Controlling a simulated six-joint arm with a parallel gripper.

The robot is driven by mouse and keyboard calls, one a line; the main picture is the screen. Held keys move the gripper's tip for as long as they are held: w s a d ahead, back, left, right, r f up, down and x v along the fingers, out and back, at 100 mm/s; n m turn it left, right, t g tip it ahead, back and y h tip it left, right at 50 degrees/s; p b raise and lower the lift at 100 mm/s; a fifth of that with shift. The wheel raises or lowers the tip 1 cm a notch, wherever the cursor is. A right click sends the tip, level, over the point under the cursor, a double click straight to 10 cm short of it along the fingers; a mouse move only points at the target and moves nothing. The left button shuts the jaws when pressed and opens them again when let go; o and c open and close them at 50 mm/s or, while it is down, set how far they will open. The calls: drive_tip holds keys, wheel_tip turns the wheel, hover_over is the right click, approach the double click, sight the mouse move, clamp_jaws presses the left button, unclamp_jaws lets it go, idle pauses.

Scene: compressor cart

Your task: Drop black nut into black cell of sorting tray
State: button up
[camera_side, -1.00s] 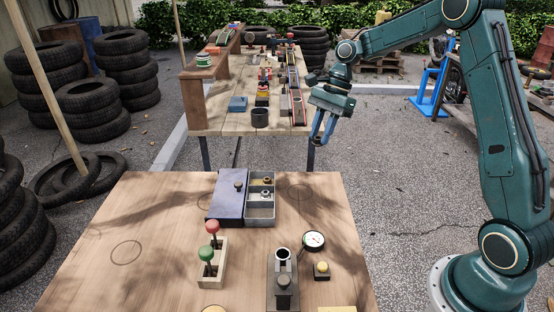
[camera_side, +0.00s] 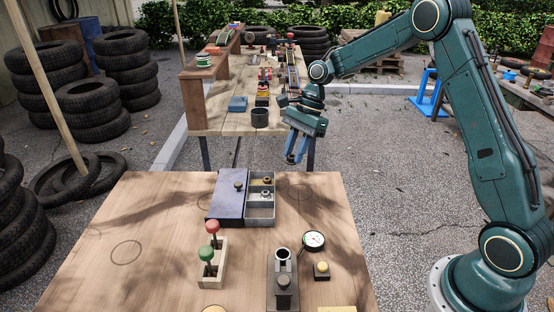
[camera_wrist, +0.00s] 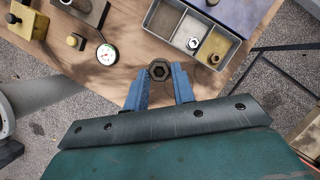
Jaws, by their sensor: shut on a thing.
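My gripper (camera_wrist: 158,82) is shut on a dark hex nut (camera_wrist: 159,70), held between the blue fingertips in the wrist view. In the side view my gripper (camera_side: 293,158) hangs beyond the far right of the near table; the nut is too small to make out there. The grey sorting tray (camera_side: 274,215) lies on that table, below and to the left of my gripper. It also shows at the top of the wrist view (camera_wrist: 178,45). One cell holds a brass nut (camera_wrist: 213,58), one a silver nut (camera_wrist: 192,42); the nearest cell (camera_side: 260,213) looks empty and dark grey.
A blue sliding lid (camera_side: 228,200) with a knob sits along the tray's left side. A gauge (camera_side: 313,240), a yellow button (camera_side: 321,268), a dark fixture (camera_side: 283,285) and a lever block (camera_side: 212,270) stand nearer. A second cluttered table (camera_side: 225,120) stands behind.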

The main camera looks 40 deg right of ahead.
drive_tip(key=w+a+f, duration=0.2)
drive_tip(key=a+f, duration=0.4)
drive_tip(key=a, duration=0.2)
drive_tip(key=shift+w, duration=0.3)
drive_tip(key=shift+f, duration=0.1)
drive_tip(key=shift+f, duration=2.8)
drive_tip(key=o, duration=1.1)
drive_tip(key=shift+c, duration=0.2)
drive_tip(key=shift+r, duration=0.1)
